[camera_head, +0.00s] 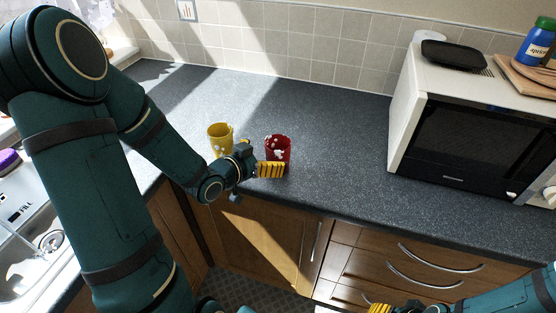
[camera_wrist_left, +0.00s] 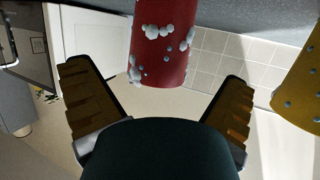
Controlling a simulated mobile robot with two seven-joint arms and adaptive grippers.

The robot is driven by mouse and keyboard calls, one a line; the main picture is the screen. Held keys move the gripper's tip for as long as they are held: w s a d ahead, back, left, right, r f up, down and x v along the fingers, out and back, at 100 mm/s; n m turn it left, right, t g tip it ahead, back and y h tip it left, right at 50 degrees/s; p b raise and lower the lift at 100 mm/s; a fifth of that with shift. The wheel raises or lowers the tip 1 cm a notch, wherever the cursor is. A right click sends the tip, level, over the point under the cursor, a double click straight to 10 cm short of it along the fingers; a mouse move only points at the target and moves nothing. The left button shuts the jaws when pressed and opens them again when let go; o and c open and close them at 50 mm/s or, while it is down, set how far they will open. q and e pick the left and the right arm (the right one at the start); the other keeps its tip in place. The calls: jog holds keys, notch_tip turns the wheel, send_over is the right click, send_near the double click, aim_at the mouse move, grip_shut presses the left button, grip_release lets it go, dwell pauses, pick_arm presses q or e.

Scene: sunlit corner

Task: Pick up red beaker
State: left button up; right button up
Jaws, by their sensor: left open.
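The red beaker (camera_head: 279,147), with white and pale blue spots, stands upright on the dark worktop near its front edge. My left gripper (camera_head: 270,169) is at its near side, with the yellow fingers in front of its lower part. In the left wrist view the fingers are spread wide, and the red beaker (camera_wrist_left: 163,40) shows between and beyond them, not clasped. Whether a finger touches it I cannot tell. My right gripper (camera_head: 381,308) only partly shows at the bottom edge, and its opening is hidden.
A yellow beaker (camera_head: 220,140) with spots stands just left of the red one; it also shows in the left wrist view (camera_wrist_left: 300,92). A microwave (camera_head: 470,135) stands at the right. The worktop (camera_head: 335,125) between is clear. A sink (camera_head: 45,245) is at far left.

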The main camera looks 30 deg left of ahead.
aim_at(285, 146)
pick_arm(q)
jog(key=shift+r+b+x, duration=0.1)
jog(key=shift+b+x, duration=0.05)
jog(key=shift+x, duration=1.15)
jog(key=shift+r+b+x, duration=0.15)
jog(key=shift+x, duration=1.2)
jog(key=c, duration=1.1)
